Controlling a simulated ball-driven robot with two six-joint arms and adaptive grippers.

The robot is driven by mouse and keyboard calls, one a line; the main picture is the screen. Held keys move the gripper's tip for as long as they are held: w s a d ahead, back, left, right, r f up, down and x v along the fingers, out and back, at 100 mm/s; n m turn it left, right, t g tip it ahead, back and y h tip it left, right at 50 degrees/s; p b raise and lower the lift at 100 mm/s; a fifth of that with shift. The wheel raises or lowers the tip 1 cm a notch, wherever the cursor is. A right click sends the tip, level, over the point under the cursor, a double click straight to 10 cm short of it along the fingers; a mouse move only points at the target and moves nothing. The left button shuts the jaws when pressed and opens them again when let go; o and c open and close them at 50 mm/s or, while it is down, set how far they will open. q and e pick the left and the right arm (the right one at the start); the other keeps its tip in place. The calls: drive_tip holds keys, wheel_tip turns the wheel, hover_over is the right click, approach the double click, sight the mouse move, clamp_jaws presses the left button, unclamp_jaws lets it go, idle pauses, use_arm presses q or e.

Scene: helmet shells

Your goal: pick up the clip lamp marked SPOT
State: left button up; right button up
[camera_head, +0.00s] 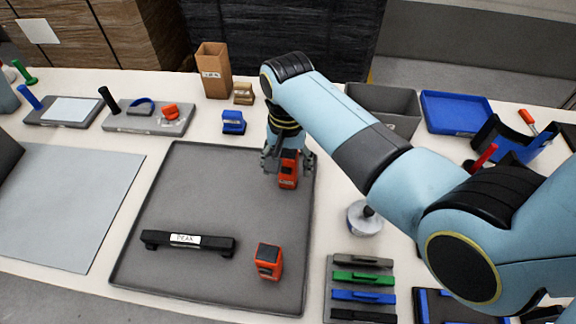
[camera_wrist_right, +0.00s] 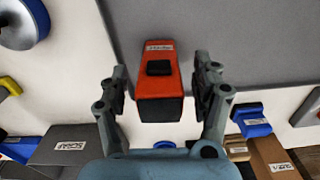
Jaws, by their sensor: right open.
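An orange-red block-shaped clip lamp (camera_head: 289,181) with a black patch and a small white label stands near the top right of the grey mat. It also shows in the right wrist view (camera_wrist_right: 159,68), where its label is too small to read surely. My right gripper (camera_head: 288,163) is open above it, with one finger on each side; in the right wrist view the fingers (camera_wrist_right: 162,80) show gaps to the lamp. A second orange lamp (camera_head: 268,262) of like shape lies lower on the mat, its label unreadable. My left gripper is not in view.
The grey mat (camera_head: 200,285) also holds a black bar (camera_head: 188,242) labelled PEAK. A blue clip (camera_head: 233,122), a tan clip (camera_head: 243,93) and a cardboard box (camera_head: 214,70) stand behind it. A grey bin (camera_head: 385,100) and blue tray (camera_head: 455,112) are at back right. The mat's middle is clear.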

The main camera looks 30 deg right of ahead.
wheel_tip(320, 180, down, 2)
drive_tip(key=shift+f, duration=0.1)
drive_tip(key=c, duration=1.3)
